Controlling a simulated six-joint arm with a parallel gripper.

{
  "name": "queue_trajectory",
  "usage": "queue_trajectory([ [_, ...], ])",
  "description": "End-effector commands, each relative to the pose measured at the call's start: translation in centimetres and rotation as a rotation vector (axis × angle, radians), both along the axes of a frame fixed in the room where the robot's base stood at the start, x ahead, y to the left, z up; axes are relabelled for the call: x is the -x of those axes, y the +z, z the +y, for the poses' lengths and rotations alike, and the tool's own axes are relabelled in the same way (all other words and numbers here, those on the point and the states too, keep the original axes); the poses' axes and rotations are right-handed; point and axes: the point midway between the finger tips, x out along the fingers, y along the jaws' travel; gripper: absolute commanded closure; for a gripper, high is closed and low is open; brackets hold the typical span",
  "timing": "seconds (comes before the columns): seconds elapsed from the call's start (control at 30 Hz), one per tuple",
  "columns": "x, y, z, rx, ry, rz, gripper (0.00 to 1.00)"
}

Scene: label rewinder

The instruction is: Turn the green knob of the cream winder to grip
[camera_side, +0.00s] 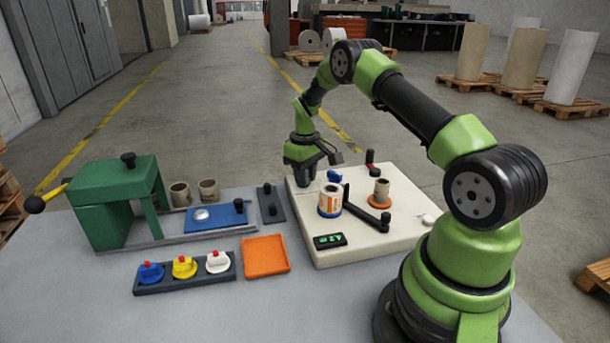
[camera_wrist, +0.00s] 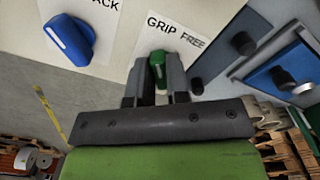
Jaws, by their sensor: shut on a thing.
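The cream winder (camera_side: 385,243) is a flat box on the right of the table in the side view. In the wrist view its green knob (camera_wrist: 159,68) sits between the two fingers of my gripper (camera_wrist: 157,80), which is shut on it. The white label by the knob reads GRIP and FREE. The fingers hide part of the knob, and I cannot tell which word it points at. In the side view my gripper (camera_side: 308,168) points down at the winder's back left corner and hides the green knob.
A blue knob (camera_wrist: 68,40) stands beside the green one in the wrist view. The winder also bears an orange-and-white roll (camera_side: 330,201), a black arm (camera_side: 365,210) and a brown core (camera_side: 381,190). A green press (camera_side: 115,200) and an orange tray (camera_side: 265,256) stand to the left.

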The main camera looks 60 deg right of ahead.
Motion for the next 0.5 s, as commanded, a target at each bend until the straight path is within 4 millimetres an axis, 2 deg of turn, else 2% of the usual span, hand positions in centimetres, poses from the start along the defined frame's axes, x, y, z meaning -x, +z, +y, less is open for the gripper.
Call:
queue_trajectory([
  [0.07,0.10,0.01,0.05,-0.002,0.003,0.005,1.00],
  [0.1,0.10,0.01,0.05,-0.002,0.002,0.005,0.77],
  [0.2,0.08,0.01,0.03,-0.002,0.002,0.004,0.58],
  [0.5,0.00,0.29,-0.01,0.001,0.001,0.000,0.58],
])
